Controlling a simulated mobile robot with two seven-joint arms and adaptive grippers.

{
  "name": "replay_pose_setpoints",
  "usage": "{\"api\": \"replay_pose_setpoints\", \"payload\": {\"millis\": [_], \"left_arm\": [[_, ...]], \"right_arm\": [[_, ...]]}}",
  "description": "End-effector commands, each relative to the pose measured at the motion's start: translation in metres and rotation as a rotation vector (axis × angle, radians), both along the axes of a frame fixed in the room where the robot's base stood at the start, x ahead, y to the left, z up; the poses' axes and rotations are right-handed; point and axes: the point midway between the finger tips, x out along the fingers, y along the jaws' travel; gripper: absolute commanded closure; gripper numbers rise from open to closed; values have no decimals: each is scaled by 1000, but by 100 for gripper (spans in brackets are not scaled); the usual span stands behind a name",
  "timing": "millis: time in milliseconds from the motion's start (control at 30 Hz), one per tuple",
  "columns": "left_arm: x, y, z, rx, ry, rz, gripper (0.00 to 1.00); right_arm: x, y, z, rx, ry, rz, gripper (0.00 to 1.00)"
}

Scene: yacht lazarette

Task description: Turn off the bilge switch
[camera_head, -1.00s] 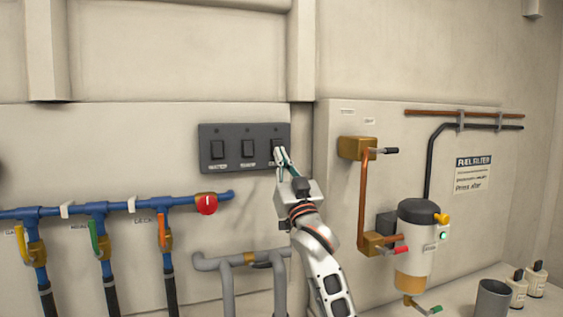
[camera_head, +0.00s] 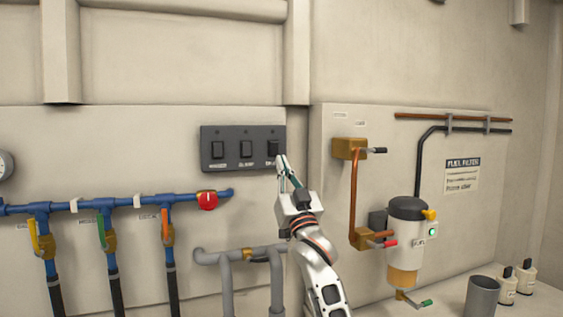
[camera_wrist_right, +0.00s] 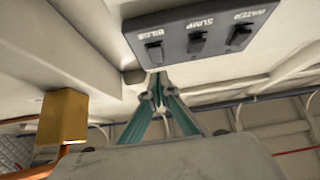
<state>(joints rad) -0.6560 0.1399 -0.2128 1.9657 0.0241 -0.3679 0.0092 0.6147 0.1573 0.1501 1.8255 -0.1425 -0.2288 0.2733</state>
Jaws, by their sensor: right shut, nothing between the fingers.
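A dark switch panel (camera_head: 231,162) with three black rocker switches is on the white wall in the head view. The bilge switch (camera_head: 272,148) is the rightmost one there. In the wrist view the panel shows upside down, and the switch marked BILGE (camera_wrist_right: 155,53) is its leftmost. My right gripper (camera_head: 281,158) is shut and empty, its fingertips just below and slightly right of the bilge switch. In the wrist view the fingertips (camera_wrist_right: 157,82) show just below that switch, and whether they touch it is unclear. The switch's on or off position cannot be told. My left gripper is out of view.
Blue pipes with coloured valve levers and a red knob (camera_head: 207,200) are left below the panel. Grey pipes (camera_head: 238,256) run below it. A copper pipe (camera_head: 354,196) with brass valves and a fuel filter (camera_head: 408,235) stand to the right.

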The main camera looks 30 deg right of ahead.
Motion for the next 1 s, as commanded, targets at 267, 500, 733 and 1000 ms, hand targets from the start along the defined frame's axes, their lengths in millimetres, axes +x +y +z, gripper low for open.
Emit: {"api": "replay_pose_setpoints", "payload": {"millis": [267,500,733,1000], "left_arm": [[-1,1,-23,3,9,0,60],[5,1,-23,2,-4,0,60],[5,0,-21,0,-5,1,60],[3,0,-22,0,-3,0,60]], "right_arm": [[-32,8,-57,1,6,1,100],[-46,11,-76,1,4,1,100],[-48,12,-77,1,2,1,100],[-48,12,-77,1,3,1,100]]}}
